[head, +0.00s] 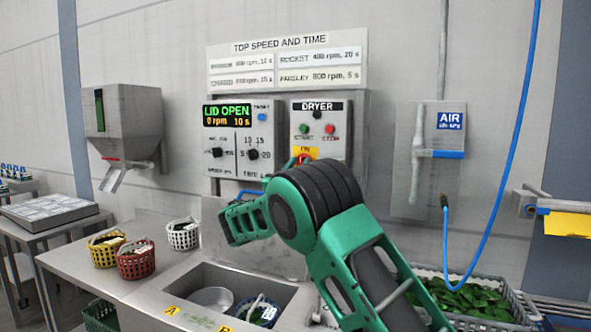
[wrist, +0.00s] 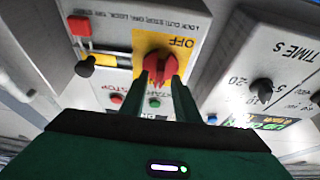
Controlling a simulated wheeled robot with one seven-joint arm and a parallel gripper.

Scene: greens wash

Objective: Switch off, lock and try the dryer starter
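The dryer starter (head: 320,116) is a grey box on the wall in the head view, with a green START button (head: 303,129) and a red STOP button (head: 329,129). Below them is a red rotary handle (head: 302,158) on a yellow plate, partly hidden by my arm. The wrist view shows the handle (wrist: 152,68) up close, with "OFF" upside down on the yellow plate (wrist: 182,44). My gripper (wrist: 163,84) has its two dark green fingers either side of the handle's grip, which fills the narrow gap. A red block (wrist: 77,25), perhaps a padlock, is at the left.
The spinner panel (head: 238,140) left of the dryer starter reads LID OPEN, 0 rpm, 10 s. An AIR panel (head: 405,180) with a blue hose is at the right. Baskets (head: 136,259), a sink (head: 220,275) and a crate of greens (head: 465,300) are below.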

